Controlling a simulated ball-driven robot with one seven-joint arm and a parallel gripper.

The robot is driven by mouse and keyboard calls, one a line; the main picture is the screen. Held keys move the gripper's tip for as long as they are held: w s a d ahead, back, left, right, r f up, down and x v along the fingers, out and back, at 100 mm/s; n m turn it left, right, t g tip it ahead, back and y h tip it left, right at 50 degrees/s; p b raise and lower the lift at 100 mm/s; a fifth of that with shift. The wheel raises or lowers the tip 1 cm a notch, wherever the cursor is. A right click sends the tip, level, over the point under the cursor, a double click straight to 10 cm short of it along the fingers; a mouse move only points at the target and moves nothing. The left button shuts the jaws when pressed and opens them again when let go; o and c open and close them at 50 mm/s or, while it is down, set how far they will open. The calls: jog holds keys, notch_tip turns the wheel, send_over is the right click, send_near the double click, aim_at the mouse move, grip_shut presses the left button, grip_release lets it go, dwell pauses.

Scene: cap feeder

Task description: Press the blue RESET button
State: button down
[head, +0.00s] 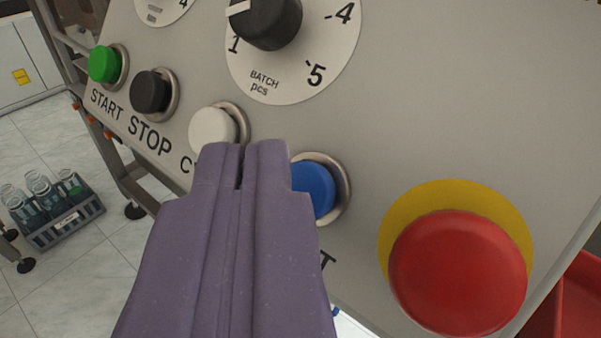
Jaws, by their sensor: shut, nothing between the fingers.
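The blue button (318,190) sits in a metal ring on the grey panel, right of the white button. Its left part and most of its label are hidden behind my gripper; only a last letter "T" shows below it. My gripper (241,150) is purple and shut, with nothing in it. Its fingertips appear in front of the panel, between the white button and the blue button in the picture. I cannot tell whether they touch the panel or the blue button.
Left of the gripper are a white button (212,127), a black STOP button (150,91) and a green START button (103,65). A large red button (458,272) on a yellow disc is at right. A black BATCH knob (265,22) is above. A bottle crate (65,226) stands lower left.

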jog(key=shift+w+d+f, duration=0.2)
jog(key=shift+w, duration=0.05)
jog(key=shift+w+d+f, duration=0.2)
jog(key=shift+w+f, duration=0.05)
jog(key=shift+w, duration=0.05)
dwell(0.8)
dwell(0.3)
jog(key=shift+s+a+r, duration=0.4)
jog(key=shift+s+r, duration=0.05)
jog(key=shift+s, duration=0.1)
jog(key=shift+r, duration=0.1)
jog(key=s+a+r, duration=0.1)
jog(key=s+a+r+p, duration=0.1)
jog(key=s, duration=0.1)
jog(key=shift+s+a+r, duration=0.15)
jog(key=shift+s+r, duration=0.05)
jog(key=shift+r, duration=0.15)
dwell(0.5)
